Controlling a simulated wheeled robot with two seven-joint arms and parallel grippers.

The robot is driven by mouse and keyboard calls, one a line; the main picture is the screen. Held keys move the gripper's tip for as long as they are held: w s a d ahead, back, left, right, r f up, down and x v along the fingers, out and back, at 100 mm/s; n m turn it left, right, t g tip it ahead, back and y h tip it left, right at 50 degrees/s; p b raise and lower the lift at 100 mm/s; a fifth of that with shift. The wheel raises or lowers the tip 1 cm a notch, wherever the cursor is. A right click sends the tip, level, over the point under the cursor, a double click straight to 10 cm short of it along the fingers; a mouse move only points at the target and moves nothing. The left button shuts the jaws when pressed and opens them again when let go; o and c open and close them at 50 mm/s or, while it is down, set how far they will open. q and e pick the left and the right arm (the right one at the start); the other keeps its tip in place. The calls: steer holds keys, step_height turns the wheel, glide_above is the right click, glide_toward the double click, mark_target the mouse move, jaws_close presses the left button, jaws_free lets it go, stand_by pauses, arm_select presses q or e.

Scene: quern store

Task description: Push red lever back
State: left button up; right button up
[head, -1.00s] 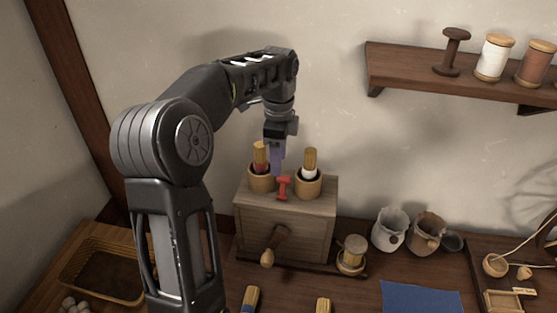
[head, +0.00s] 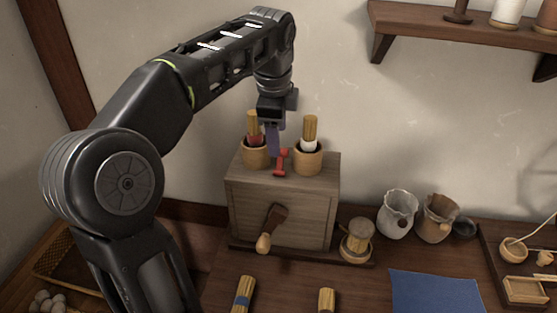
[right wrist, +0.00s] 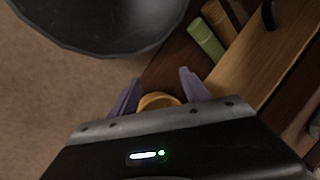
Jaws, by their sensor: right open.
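The red lever (head: 281,163) stands on top of the wooden box (head: 278,212) in the head view, between two round wooden cups. My left gripper (head: 273,152) points down over the box, its purple fingertips right beside the lever's upper end, on its left and slightly behind. I cannot tell whether it touches the lever. Its fingers overlap from this side, so their gap is hidden. My right gripper (right wrist: 160,92) shows only in its wrist view, its purple fingers spread apart, with a yellowish round thing (right wrist: 158,101) beyond them.
The left cup (head: 256,155) and right cup (head: 307,161) hold bristle bundles close to the lever. A crank handle (head: 270,229) sticks out of the box's front. A small pot (head: 356,240), pouches (head: 397,215) and a blue cloth (head: 435,291) lie to the right. A shelf (head: 460,30) hangs above.

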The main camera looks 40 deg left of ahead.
mark_target(280, 162)
arm_select(q)
steer(key=shift+f, duration=0.1)
steer(key=x, duration=0.7)
steer(key=shift+w+f+b, duration=0.1)
steer(key=shift+f+b, duration=0.2)
steer(key=shift+f, duration=0.05)
steer(key=shift+c, duration=0.5)
